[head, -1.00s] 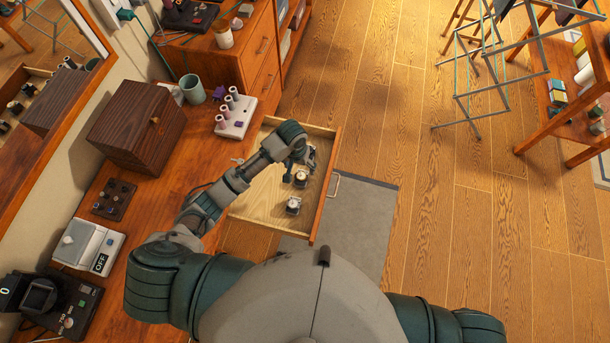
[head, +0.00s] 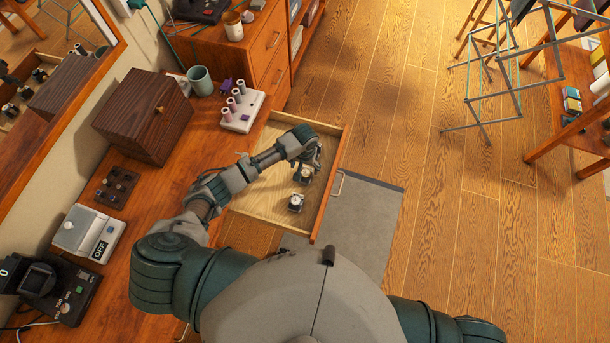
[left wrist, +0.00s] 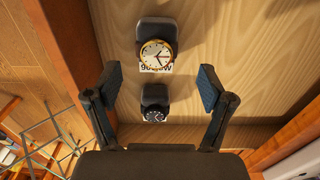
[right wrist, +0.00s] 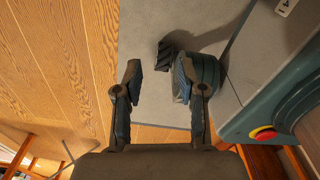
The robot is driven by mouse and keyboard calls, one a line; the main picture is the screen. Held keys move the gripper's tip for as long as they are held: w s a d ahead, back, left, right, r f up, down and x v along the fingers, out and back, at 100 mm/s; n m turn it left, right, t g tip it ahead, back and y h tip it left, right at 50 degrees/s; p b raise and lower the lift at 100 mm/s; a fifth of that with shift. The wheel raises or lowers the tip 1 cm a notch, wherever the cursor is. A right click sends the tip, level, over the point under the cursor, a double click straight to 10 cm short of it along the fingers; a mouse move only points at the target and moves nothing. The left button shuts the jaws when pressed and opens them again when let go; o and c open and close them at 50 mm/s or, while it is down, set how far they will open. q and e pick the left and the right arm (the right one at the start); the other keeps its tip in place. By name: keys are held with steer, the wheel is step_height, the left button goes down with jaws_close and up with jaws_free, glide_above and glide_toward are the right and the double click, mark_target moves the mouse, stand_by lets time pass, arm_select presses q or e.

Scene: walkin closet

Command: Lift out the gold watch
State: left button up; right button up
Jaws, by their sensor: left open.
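The gold watch (left wrist: 157,55) has a gold case and a cream dial, and sits on a dark cushion in the left wrist view. A black-dialled watch (left wrist: 154,113) sits on another cushion below it there. My left gripper (left wrist: 160,86) is open and empty, with the gold watch beyond its fingertips. In the head view it hangs over the open drawer (head: 328,200), its tips partly hidden by the arm. Two watches show there, one near the gripper (head: 305,174) and one lower (head: 295,203); which is gold is unclear. My right gripper (right wrist: 157,80) is open and empty.
The drawer's walls and front close in around the watches. A wooden dresser top (head: 165,195) on the left holds a dark box (head: 143,115), a mug (head: 200,80) and a white stand (head: 242,112). A grey mat (head: 360,220) lies beside the drawer, with open floor to the right.

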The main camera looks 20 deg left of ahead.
mark_target(306, 172)
arm_select(q)
steer(key=f, duration=0.2)
steer(key=d+f, duration=0.1)
steer(key=f, duration=0.1)
steer(key=shift+b, duration=0.4)
steer(key=shift+a+f, duration=0.1)
steer(key=shift+f, duration=0.25)
steer(key=shift+a, duration=0.25)
steer(key=shift+c, duration=0.2)
steer(key=shift+a, duration=0.15)
steer(key=c, duration=1.2)
steer(key=shift+d, duration=0.3)
steer(key=shift+c, duration=0.4)
arm_select(e)
steer(key=shift+w+d+f, duration=0.2)
steer(key=shift+w+f, duration=0.15)
steer(key=shift+w, duration=0.1)
